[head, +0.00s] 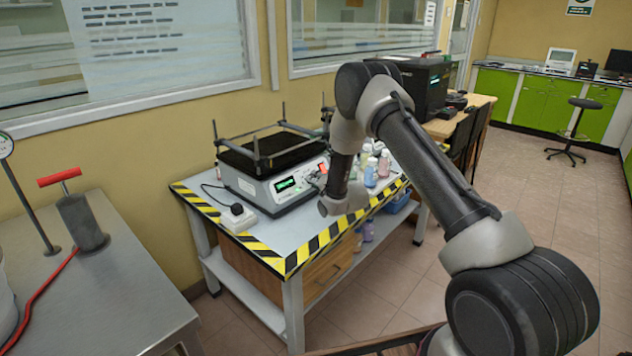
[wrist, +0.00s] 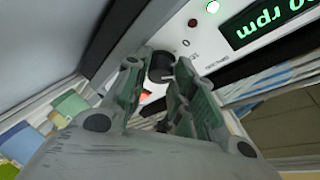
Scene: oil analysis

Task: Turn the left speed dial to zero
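The left speed dial is a black round knob (wrist: 160,66) on the white front panel of the shaker in the wrist view, where the picture is turned nearly upside down. My gripper (wrist: 158,72) is at the panel with its fingers apart, one on each side of the knob. Whether the fingertips touch the knob cannot be told. The green display (wrist: 265,20) beside it reads rpm, with its number cut off by the frame edge. In the head view the shaker (head: 262,176) stands on the bench with its display lit; my arm hides part of the panel's right end.
Several bottles (head: 371,172) stand on the bench right of the shaker, close to my arm. A power strip with a black plug (head: 238,216) lies at the front left. The bench edge has yellow-black tape (head: 322,239). A metal table (head: 110,285) is at left.

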